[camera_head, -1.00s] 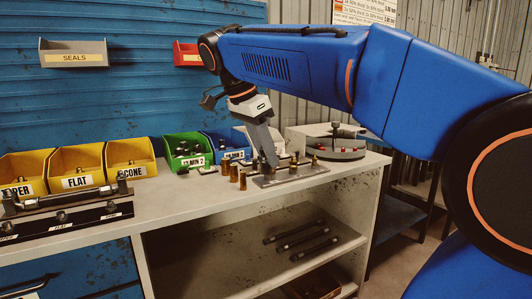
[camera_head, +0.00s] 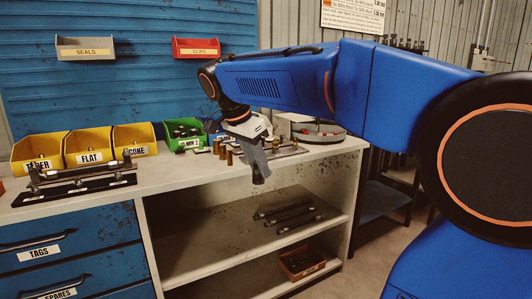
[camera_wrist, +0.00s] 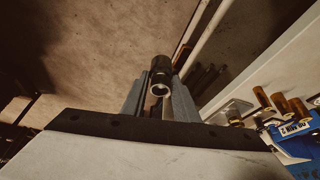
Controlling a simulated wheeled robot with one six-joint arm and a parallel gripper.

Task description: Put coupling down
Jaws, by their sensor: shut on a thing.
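My gripper (camera_head: 258,178) points down in front of the bench's front edge, with its tips lower than the bench top (camera_head: 185,178). In the wrist view my gripper (camera_wrist: 160,95) is shut on a coupling (camera_wrist: 160,78), a short dark metal cylinder with an open ring end. The coupling sticks out past the fingertips. In the head view it is too small and dark to make out clearly. Several brass fittings (camera_head: 229,157) stand on the bench behind my gripper, by a flat metal plate (camera_head: 285,150). They also show at the right of the wrist view (camera_wrist: 280,103).
Yellow bins (camera_head: 89,147), a green bin (camera_head: 184,134) and a blue bin line the bench's back. Below, a shelf (camera_head: 235,225) holds dark rods (camera_head: 290,212), and an orange-brown box (camera_head: 302,264) sits lower.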

